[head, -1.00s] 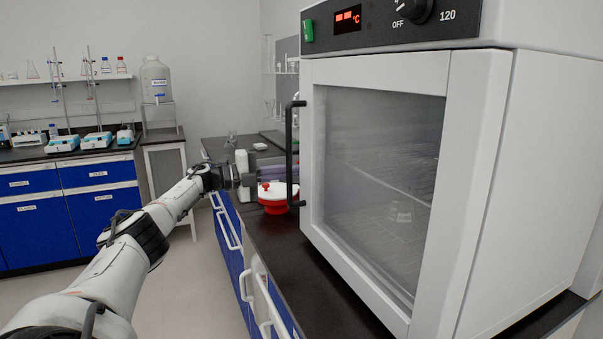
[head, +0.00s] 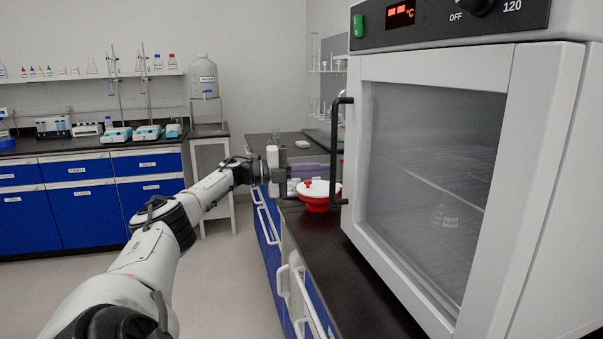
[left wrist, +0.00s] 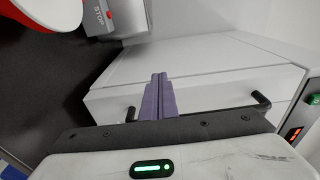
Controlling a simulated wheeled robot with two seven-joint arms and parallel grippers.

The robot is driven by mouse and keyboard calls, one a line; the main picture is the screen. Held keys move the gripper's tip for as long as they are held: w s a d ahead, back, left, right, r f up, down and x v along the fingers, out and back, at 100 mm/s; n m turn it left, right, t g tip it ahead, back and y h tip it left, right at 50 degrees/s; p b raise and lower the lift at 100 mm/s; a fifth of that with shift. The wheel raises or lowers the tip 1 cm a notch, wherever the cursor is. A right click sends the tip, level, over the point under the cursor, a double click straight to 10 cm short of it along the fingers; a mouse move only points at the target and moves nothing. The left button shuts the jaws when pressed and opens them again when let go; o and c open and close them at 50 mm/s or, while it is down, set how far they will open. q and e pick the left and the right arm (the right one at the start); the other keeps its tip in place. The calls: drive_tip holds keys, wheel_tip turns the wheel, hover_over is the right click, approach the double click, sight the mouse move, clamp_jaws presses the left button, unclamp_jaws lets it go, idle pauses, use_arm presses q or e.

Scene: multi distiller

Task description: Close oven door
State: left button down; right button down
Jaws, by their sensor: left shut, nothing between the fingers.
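The white oven door (head: 362,190) has a large glass window (head: 435,165) and appears to lie against the oven body; I cannot tell whether a small gap is left. Its black bar handle (head: 337,135) is on the door's left side. My left gripper (head: 312,170) is shut and empty, its purple fingers pointing right beside the handle, in front of the oven's left side. In the left wrist view the shut fingers (left wrist: 160,98) point at a white surface, with the handle (left wrist: 262,100) near them; contact is unclear. My right gripper is not in view.
A red and white round device (head: 318,195) stands on the black counter (head: 350,270) just beyond the gripper. Blue drawers with white handles (head: 283,280) run below the counter. Open floor (head: 230,280) lies to the left.

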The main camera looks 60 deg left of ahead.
use_arm(q)
drive_tip(key=v, duration=0.6)
drive_tip(key=shift+s+p, duration=0.3)
drive_tip(key=shift+p, duration=0.1)
drive_tip(key=shift+r, duration=0.1)
